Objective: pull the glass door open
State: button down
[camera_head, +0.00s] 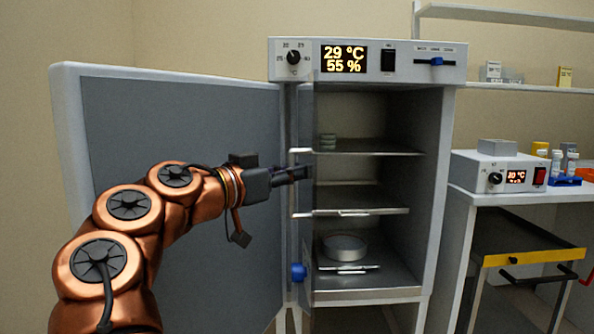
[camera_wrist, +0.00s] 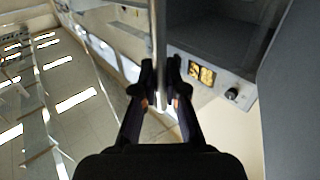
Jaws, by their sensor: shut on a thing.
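The white cabinet (camera_head: 441,190) has a display reading 29 °C and 55 %. Its thick outer door (camera_head: 180,170) stands wide open on the left. The glass door (camera_head: 305,120) shows as a narrow, clear, nearly edge-on panel at the left of the opening, with a blue knob (camera_head: 298,271) low down. My gripper (camera_head: 306,173) is at mid-height of this panel. In the wrist view, my gripper (camera_wrist: 161,66) is shut on a pale upright bar, the handle (camera_wrist: 161,35). The fingers hide part of the handle.
To the right, a bench (camera_head: 520,197) bears a device (camera_head: 495,171). A yellow-fronted tray (camera_head: 535,256) sits beneath. My arm passes in front of the outer door.

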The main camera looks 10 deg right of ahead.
jog(key=shift+w+d+f, duration=0.1)
jog(key=shift+d+f, duration=0.05)
jog(key=shift+f, duration=0.4)
jog(key=c, duration=1.6)
grip_release()
jog(key=o, duration=0.4)
jog(key=shift+r, duration=0.15)
jog(key=shift+r, duration=0.1)
